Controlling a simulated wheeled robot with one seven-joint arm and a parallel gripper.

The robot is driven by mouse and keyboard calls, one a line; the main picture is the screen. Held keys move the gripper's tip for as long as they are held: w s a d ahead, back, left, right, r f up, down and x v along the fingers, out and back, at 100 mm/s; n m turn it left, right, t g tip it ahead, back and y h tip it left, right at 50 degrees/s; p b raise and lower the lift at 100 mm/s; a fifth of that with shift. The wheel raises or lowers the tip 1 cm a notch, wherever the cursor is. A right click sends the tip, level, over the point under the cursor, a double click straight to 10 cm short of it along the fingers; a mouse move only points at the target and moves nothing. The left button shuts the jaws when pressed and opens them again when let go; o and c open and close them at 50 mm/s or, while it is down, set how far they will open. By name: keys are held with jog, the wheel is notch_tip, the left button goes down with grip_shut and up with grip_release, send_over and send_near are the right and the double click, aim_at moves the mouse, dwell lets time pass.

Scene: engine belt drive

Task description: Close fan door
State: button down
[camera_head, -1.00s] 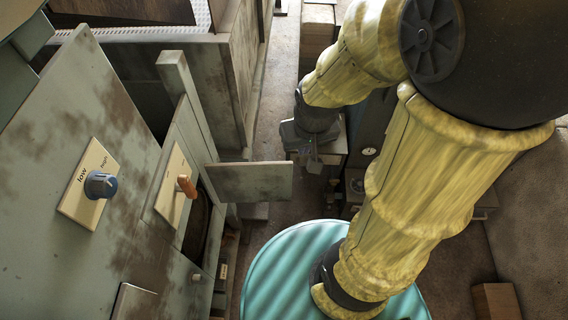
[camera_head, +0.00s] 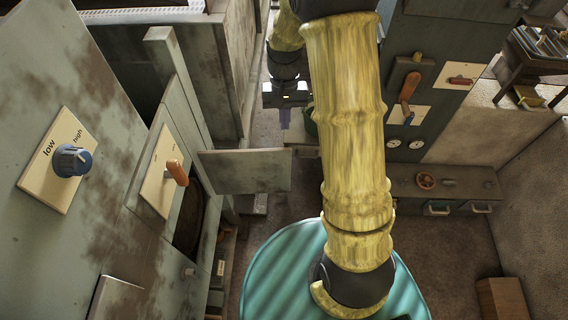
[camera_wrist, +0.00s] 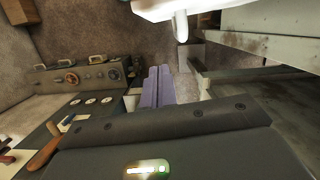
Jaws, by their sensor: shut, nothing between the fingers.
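The fan door (camera_head: 245,170) is a flat grey panel. It stands open in the head view, sticking out to the right from the grey-green machine. Beside it, a dark opening (camera_head: 188,222) with a round shape inside shows in the machine's side. My gripper (camera_head: 285,118) is beyond the door's free end in the head view, apart from it, with its purple fingers pointing down. In the wrist view the purple fingers (camera_wrist: 158,88) are together and empty. I cannot tell for sure which panel in the wrist view is the door.
A blue knob (camera_head: 72,160) and an orange lever (camera_head: 176,172) stick out from the machine's front. A control cabinet (camera_head: 425,80) with levers and gauges stands at the back right. A low unit with a red wheel (camera_head: 425,181) is at the right. Floor is open in front of it.

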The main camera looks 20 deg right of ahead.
aim_at(285, 161)
jog(key=shift+w+f+g, duration=0.3)
jog(key=shift+w+f, duration=0.35)
jog(key=shift+f, duration=0.35)
jog(key=s+f, duration=0.2)
jog(key=f, duration=0.1)
jog(key=s+a+f, duration=0.1)
jog(key=s+f, duration=0.1)
jog(key=f, duration=0.1)
jog(key=s+f, duration=0.2)
jog(key=f, duration=0.1)
jog(key=shift+s+a+f+p, duration=0.2)
jog(key=shift+f+p, duration=0.15)
jog(key=shift+s+m, duration=0.15)
jog(key=shift+m, duration=0.15)
